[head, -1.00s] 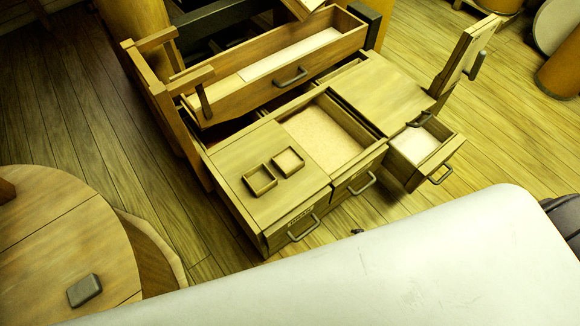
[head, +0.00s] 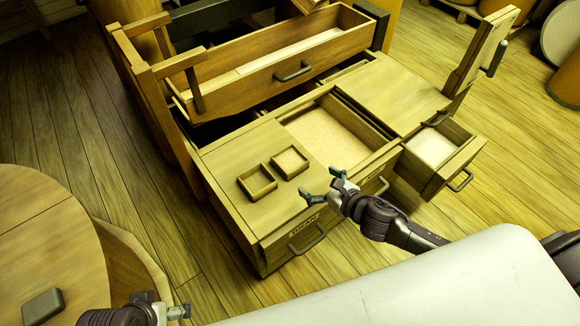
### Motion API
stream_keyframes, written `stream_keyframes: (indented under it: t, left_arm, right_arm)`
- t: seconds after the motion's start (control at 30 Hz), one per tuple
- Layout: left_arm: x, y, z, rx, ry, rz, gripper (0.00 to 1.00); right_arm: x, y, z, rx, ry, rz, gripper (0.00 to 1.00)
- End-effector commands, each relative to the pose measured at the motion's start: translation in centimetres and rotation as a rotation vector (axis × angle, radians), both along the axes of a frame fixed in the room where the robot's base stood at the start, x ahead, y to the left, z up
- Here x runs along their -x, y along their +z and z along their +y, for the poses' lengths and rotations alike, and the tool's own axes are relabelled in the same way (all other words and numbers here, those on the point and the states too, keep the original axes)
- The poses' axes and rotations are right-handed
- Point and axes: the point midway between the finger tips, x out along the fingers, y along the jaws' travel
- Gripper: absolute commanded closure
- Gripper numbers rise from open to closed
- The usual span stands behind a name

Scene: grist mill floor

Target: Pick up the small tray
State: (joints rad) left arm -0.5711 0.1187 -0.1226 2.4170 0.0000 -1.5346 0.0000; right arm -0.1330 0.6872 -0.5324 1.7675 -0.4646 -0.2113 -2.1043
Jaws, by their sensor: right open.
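Two small square wooden trays sit side by side on the cabinet top. The left tray (head: 263,194) looks empty, and the right tray (head: 297,174) has a pale, grainy-looking floor or filling. I cannot tell which one the task means. My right gripper (head: 321,186) is open and empty at the front edge of the cabinet top, just right of the right tray, not touching it as far as I can see. My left gripper (head: 166,303) shows only partly at the bottom left edge, far from the trays, and its opening is unclear.
The cabinet has a labelled front drawer (head: 308,238), an open compartment with a pale floor (head: 335,140) and a pulled-out drawer at the right (head: 455,170). A long drawer (head: 240,92) stands open behind. A round table (head: 60,240) with a dark block (head: 43,306) is at left.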

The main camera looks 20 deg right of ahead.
Motion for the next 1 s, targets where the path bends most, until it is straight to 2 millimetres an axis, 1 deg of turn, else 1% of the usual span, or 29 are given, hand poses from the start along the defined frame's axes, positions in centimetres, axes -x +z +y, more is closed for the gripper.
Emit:
stream_keyframes:
  t: [0.03, 0.07, 0.23, 0.37, 0.57, 0.63, 0.67, 0.7, 0.73, 0.8, 0.9, 1.0]
  left_arm:
    - [0.2, 0.5, 0.0, 0.000, 0.000, -0.005, 0.00]
    - [0.3, 0.9, 0.1, 0.000, 0.000, -0.008, 0.00]
    - [0.5, 0.8, 0.1, 0.000, 0.001, -0.009, 0.00]
    - [0.5, 0.4, 0.1, 0.000, 0.001, -0.008, 0.00]
    - [0.5, 0.0, 0.1, 0.000, 0.001, -0.009, 0.00]
    - [0.5, -0.5, 0.1, 0.000, 0.001, -0.009, 0.00]
    - [0.3, -0.7, 0.0, 0.002, 0.000, -0.016, 0.00]
    - [-0.3, -0.8, -0.1, 0.008, -0.002, -0.046, 0.00]
    - [-0.9, -0.7, -0.3, 0.012, -0.005, -0.069, 0.00]
    - [-2.1, -0.3, -0.7, 0.024, -0.009, -0.128, 0.00]
    - [-3.3, 0.1, -1.0, 0.037, -0.014, -0.188, 0.00]
    - [-3.9, 0.4, -1.2, 0.044, -0.017, -0.220, 0.00]
  right_arm:
    - [-1.0, -0.3, 0.3, -0.002, -0.003, -0.003, 0.00]
    - [-1.6, -0.6, 0.6, -0.002, -0.003, -0.003, 0.00]
    - [-4.5, -2.0, 1.6, -0.003, -0.004, -0.001, 0.00]
    - [-5.8, -2.6, 2.1, -0.004, -0.004, 0.000, 0.00]
    - [-7.0, -3.1, 2.6, -0.006, -0.005, 0.001, 0.00]
    - [-7.9, -3.5, 2.8, -0.006, -0.005, 0.001, 0.00]
    - [-8.4, -3.8, 2.9, -0.005, -0.005, 0.001, 0.00]
    - [-9.2, -4.0, 3.2, -0.007, -0.006, 0.000, 0.00]
    - [-9.5, -4.2, 3.3, -0.006, -0.006, 0.002, 0.00]
    - [-9.9, -4.3, 3.4, -0.005, -0.005, 0.002, 0.00]
    - [-10.5, -4.6, 3.7, -0.005, -0.005, 0.003, 0.00]
    - [-10.9, -4.7, 3.8, -0.005, -0.005, 0.003, 0.00]
